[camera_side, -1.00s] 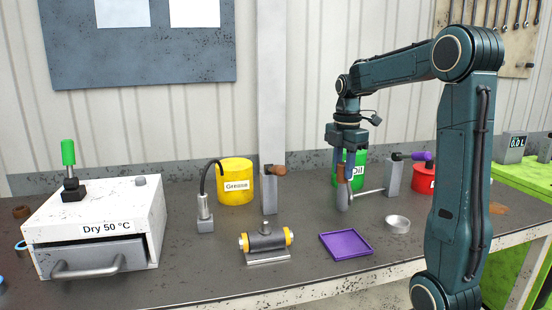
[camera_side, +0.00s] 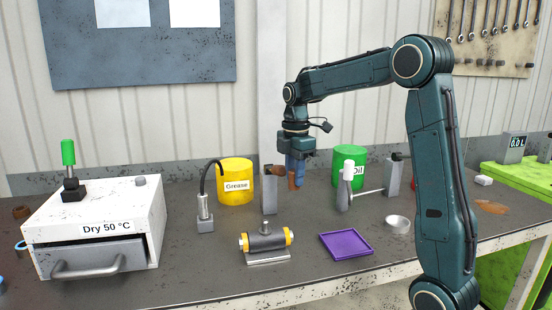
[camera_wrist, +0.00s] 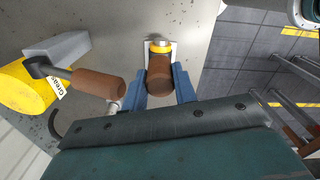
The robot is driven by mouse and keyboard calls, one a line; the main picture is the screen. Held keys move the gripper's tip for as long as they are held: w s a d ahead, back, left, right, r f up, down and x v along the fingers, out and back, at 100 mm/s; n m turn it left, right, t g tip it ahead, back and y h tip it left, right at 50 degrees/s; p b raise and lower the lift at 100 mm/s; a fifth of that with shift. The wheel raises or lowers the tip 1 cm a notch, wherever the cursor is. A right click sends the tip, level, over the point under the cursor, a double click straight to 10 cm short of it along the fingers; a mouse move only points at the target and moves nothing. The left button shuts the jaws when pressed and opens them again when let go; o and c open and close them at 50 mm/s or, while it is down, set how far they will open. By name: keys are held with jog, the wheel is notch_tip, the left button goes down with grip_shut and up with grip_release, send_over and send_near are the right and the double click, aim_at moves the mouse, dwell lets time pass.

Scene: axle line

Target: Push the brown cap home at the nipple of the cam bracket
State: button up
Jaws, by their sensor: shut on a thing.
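My gripper (camera_side: 296,178) is shut on the brown cap (camera_side: 293,183) and holds it in the air, above and to the right of the cam bracket in the side view. The cap also shows between my blue fingers in the wrist view (camera_wrist: 159,75). The cam bracket (camera_side: 265,242) is a dark cylinder with yellow ends on a pale base. Its nipple (camera_side: 265,226) is a short upright stub on top, bare in the side view. In the wrist view the cap hides most of the bracket; a yellow end (camera_wrist: 160,46) shows beyond it.
A grey post (camera_side: 269,192) with a brown handle (camera_wrist: 98,84) stands close beside the cap.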

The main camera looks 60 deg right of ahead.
send_over(265, 221)
jog(key=f, duration=0.2)
jog(key=shift+d+r, duration=0.1)
jog(key=shift+r, duration=0.15)
jog(key=shift+f, duration=0.2)
jog(key=shift+f, duration=2.65)
jog(key=shift+f, duration=2.15)
jog(key=o, duration=1)
jog(key=shift+r, duration=0.1)
notch_tip(265, 221, up, 14)
jog(key=shift+f, duration=0.2)
